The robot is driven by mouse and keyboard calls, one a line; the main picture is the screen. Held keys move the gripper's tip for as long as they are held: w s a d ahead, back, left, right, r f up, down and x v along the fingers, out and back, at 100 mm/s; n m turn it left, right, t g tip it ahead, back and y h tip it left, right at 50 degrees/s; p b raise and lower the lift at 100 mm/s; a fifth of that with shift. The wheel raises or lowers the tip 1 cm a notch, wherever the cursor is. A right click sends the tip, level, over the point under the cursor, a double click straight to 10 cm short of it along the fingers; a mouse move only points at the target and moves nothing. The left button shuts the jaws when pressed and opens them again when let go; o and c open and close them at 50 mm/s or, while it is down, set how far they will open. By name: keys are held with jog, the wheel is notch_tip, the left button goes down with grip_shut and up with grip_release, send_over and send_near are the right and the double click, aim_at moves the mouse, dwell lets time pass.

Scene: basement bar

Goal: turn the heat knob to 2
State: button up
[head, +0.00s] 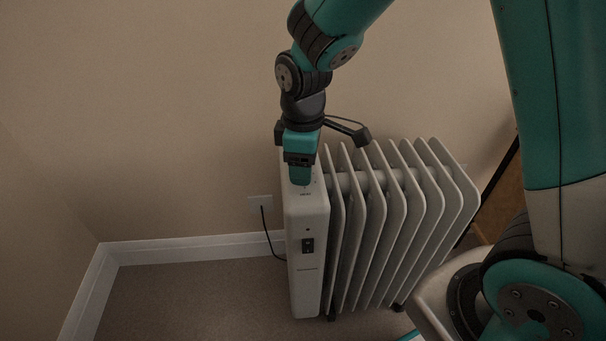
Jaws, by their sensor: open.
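A white oil-filled radiator heater (308,225) with several upright fins stands on the carpet against the wall in the head view. Its control end faces left and front, with a dark switch (308,245) on the front panel. My gripper (300,181) points down at the top of the control end, with its fingers at or just above the surface. The heat knob cannot be made out; my gripper covers that part of the top. Small dark print shows on the top just in front of the fingers, too small to read. The finger gap is hard to see.
A wall outlet (260,204) with a black cord (266,229) is just left of the heater. A white baseboard (190,249) runs along the wall. The carpet (190,300) at lower left is clear. A brown wooden object (499,187) stands at the right, partly hidden.

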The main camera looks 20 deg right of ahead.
jog(key=shift+f, duration=0.65)
jog(key=c, duration=0.9)
jog(key=shift+c, duration=0.2)
